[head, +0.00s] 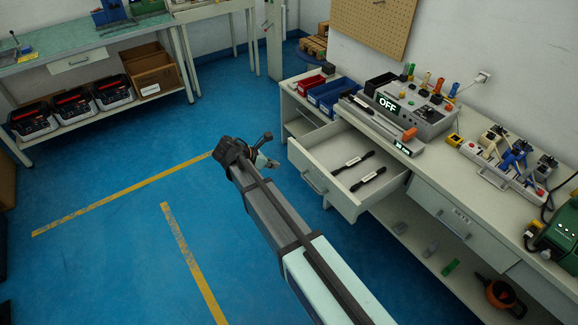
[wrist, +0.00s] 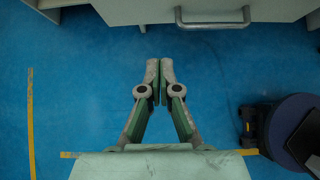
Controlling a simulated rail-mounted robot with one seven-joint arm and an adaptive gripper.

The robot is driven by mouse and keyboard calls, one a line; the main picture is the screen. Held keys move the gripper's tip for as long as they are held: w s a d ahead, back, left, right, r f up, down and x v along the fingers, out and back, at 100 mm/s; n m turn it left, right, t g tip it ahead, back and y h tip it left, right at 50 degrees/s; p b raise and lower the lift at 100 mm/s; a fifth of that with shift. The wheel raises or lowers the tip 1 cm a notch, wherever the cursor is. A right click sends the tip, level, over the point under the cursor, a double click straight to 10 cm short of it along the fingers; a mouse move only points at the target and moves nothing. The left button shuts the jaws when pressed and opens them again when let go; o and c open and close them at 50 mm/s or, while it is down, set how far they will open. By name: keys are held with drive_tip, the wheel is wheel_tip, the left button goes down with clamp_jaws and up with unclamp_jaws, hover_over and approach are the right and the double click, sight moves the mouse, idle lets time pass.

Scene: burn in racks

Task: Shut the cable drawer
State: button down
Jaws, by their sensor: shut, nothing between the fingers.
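The cable drawer (head: 325,187) is pulled out from the workbench in the head view. Two black items with white labels lie inside it. Its front panel has a metal bar handle (head: 313,184). In the wrist view a drawer front with a bar handle (wrist: 212,20) shows at the top edge, apart from the fingertips. My gripper (wrist: 160,64) is shut and empty, pointing toward that front with blue floor beneath. In the head view my gripper (head: 268,162) is to the left of the open drawer, not touching it.
The bench top holds a grey console (head: 412,108) reading OFF, blue bins (head: 333,93) and a power strip (head: 508,168). A closed drawer (head: 440,208) is to the right. A lower shelf holds small items. The floor left of the drawer is clear.

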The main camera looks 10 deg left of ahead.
sight(303, 166)
drive_tip(key=p+x, duration=0.1)
drive_tip(key=x, duration=0.3)
drive_tip(key=r+p+x, duration=0.1)
drive_tip(key=x, duration=0.2)
drive_tip(key=w+d+p+x, duration=0.1)
drive_tip(key=x, duration=0.3)
drive_tip(key=shift+w+d, duration=0.2)
drive_tip(key=shift+d, duration=0.05)
drive_tip(key=shift+w+d+f, duration=0.15)
drive_tip(key=shift+w+d, duration=0.3)
